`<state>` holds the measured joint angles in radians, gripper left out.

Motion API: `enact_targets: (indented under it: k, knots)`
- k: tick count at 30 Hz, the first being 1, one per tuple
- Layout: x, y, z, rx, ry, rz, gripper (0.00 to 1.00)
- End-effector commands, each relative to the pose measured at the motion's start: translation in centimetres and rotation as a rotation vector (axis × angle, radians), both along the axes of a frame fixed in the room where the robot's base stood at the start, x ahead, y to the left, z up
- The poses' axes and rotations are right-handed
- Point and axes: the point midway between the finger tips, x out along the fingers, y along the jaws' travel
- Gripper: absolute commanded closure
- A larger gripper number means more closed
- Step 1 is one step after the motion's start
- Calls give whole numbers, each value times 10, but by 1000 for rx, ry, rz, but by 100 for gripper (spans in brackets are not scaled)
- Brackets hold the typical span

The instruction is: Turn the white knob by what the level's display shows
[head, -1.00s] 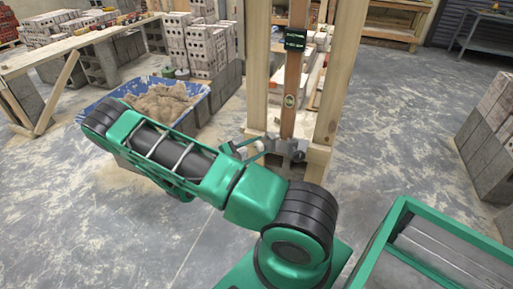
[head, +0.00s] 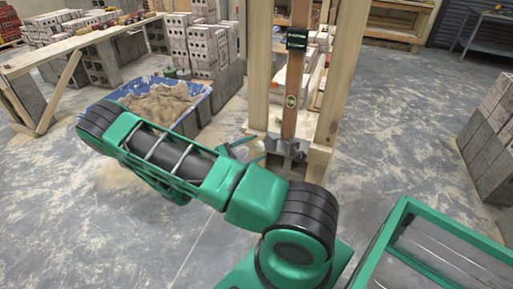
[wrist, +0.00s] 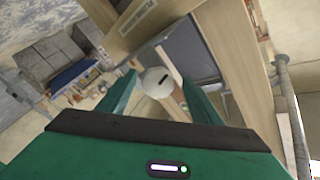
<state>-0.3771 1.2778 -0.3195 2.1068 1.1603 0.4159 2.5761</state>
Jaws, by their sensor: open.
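The white knob (wrist: 155,82) is in the wrist view, a round face with a short dark mark. It lies between the two green fingers of my gripper (wrist: 160,79), which are apart; I cannot tell whether either touches it. In the head view, my gripper (head: 246,149) is at the foot of the timber frame, beside the grey metal bracket (head: 287,149). The level (head: 291,122) stands upright against the frame, with a round green vial. Its dark display (head: 297,40) shows green characters too small to read.
Two pale timber posts (head: 342,75) flank the level closely. A blue tub of sand (head: 203,107) stands left behind my arm. Block stacks are at the back left and right (head: 490,140). A green-rimmed tray (head: 372,262) is at the lower right. The floor between is open.

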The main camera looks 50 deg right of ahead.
Motion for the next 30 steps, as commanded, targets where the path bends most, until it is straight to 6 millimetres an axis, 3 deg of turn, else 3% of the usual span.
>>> enact_targets:
  k: [6, 13, 19, 30]
  knots:
    - [12, 42, 0, 0, -3, 6, 41]
    - [20, 74, 0, -3, -2, 5, 41]
    - [22, 84, 0, -2, -2, 3, 41]
    - [21, 83, 2, 9, 7, -7, 41]
